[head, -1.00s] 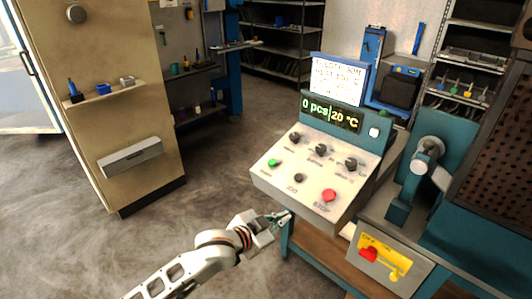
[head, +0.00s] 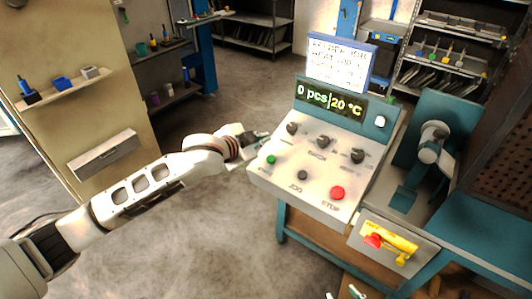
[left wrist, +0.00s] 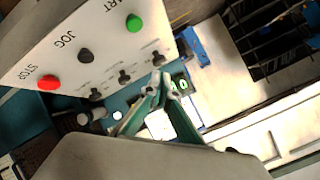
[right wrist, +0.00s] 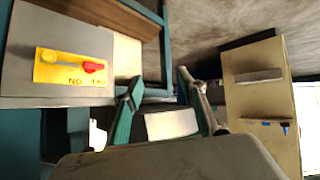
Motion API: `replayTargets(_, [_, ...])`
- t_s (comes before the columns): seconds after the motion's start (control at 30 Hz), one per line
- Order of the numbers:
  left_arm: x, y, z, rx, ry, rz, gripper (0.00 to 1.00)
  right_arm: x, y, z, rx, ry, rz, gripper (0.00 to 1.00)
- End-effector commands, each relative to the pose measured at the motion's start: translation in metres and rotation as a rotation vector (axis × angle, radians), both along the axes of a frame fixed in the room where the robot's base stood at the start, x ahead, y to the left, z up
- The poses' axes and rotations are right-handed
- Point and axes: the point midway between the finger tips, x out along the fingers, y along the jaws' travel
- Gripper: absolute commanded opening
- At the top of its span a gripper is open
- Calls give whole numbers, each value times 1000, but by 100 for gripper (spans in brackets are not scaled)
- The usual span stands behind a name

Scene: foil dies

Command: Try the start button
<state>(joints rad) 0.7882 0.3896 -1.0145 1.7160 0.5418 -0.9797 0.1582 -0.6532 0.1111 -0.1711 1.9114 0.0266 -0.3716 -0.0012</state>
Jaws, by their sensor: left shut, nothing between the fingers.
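The green START button (head: 271,159) sits at the left of the sloping white control panel (head: 315,145). It also shows in the left wrist view (left wrist: 133,22). The black JOG button (head: 302,175) and red STOP button (head: 337,192) lie to its right. My left gripper (head: 262,137) is shut and empty, at the panel's left edge, just beyond the green button and apart from it. Its closed fingertips show in the left wrist view (left wrist: 160,82). My right gripper (right wrist: 158,84) is open and empty, low in front of the machine. The display (head: 331,103) reads "0 pcs|20 °C".
Several black knobs (head: 324,142) stand above the buttons. A written sign (head: 337,68) stands over the display. A yellow plate with a red switch handle (head: 388,240) is below right.

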Motion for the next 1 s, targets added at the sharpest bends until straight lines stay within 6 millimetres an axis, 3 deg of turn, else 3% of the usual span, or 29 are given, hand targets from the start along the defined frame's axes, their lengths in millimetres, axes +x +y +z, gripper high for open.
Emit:
replayTargets(0.57, [2,0,-2,4,-2,-1,0,-3,-5,-7,-13,4,10,40])
replayTargets(1.0, [9,-5,-34,4,-2,-1,0,14,27,-14,36,-66,47,40])
